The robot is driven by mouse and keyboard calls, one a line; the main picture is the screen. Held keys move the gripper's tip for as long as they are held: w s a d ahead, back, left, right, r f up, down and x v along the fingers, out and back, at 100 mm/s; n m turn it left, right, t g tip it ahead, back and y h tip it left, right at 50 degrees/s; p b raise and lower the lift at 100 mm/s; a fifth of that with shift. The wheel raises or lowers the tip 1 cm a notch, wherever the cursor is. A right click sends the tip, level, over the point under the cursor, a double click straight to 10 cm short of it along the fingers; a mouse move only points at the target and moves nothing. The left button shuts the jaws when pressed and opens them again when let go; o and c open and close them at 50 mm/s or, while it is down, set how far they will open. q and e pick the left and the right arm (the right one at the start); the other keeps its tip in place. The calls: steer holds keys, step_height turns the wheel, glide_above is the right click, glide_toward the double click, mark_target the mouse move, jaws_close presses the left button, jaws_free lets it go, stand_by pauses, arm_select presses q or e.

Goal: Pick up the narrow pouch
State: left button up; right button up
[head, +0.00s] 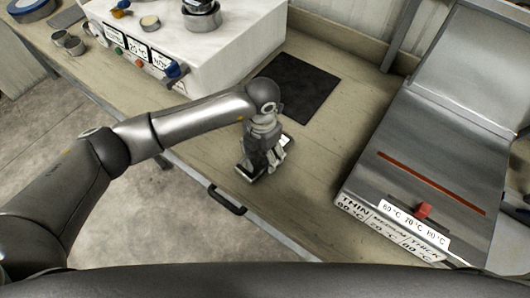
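My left gripper (262,165) points down over the wooden bench, near its front edge and above the black drawer handle. A small flat, dark-edged item (249,174) with a pale part shows under and around its fingers. It may be the narrow pouch, but the gripper covers most of it and I cannot tell. I cannot see whether the fingers are open or closed on it. No other pouch can be made out. My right gripper is not in view.
A black mat (297,88) lies behind the gripper. A white box (205,60) with knobs and labels stands at the back left. A grey metal machine (425,165) with a red slider (424,211) stands at the right. Bare bench (325,150) lies between gripper and machine.

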arm_select(q)
steer(key=c, duration=0.6)
steer(key=shift+r, duration=0.1)
